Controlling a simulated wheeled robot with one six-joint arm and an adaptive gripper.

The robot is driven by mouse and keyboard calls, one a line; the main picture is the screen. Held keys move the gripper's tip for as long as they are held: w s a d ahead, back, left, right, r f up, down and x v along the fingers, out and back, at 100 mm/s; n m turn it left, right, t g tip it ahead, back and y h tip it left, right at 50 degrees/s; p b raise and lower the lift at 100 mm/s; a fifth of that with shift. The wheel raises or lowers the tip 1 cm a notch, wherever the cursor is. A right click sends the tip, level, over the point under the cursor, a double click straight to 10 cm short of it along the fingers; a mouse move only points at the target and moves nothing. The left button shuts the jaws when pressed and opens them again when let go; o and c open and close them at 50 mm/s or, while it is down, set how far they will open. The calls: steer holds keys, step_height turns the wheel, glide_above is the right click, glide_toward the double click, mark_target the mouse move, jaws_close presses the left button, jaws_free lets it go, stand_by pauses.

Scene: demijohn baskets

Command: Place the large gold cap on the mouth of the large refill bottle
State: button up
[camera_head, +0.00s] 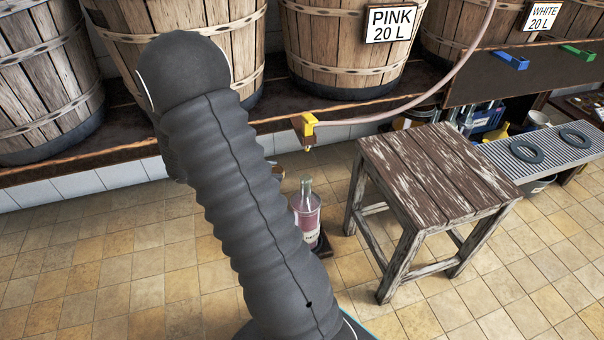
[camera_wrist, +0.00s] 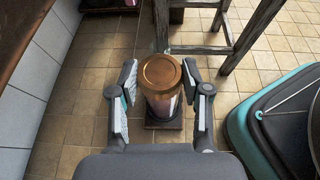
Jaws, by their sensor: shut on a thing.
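The large gold cap (camera_wrist: 160,72) is a copper-gold disc seen from above in the wrist view. My gripper (camera_wrist: 160,88) is shut on it, one finger on each side. The large refill bottle (camera_head: 306,218) is clear glass with pink liquid and a pale label, upright on the floor; its narrow neck shows uncovered in the head view. In the wrist view the bottle (camera_wrist: 163,108) shows below the cap, which hides its mouth. The gap between cap and mouth cannot be judged.
A worn wooden stool (camera_head: 430,165) stands right of the bottle. A yellow tap (camera_head: 308,128) on a hose hangs at the shelf edge above it. The bottle stands on a dark base (camera_wrist: 165,131). Large barrels (camera_head: 345,50) line the back. Open tiled floor lies in front.

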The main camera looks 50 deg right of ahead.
steer(key=shift+b+x, duration=0.9)
steer(key=shift+x, duration=4)
steer(key=shift+s+r, duration=0.1)
steer(key=shift+r, duration=0.05)
steer(key=o, duration=1)
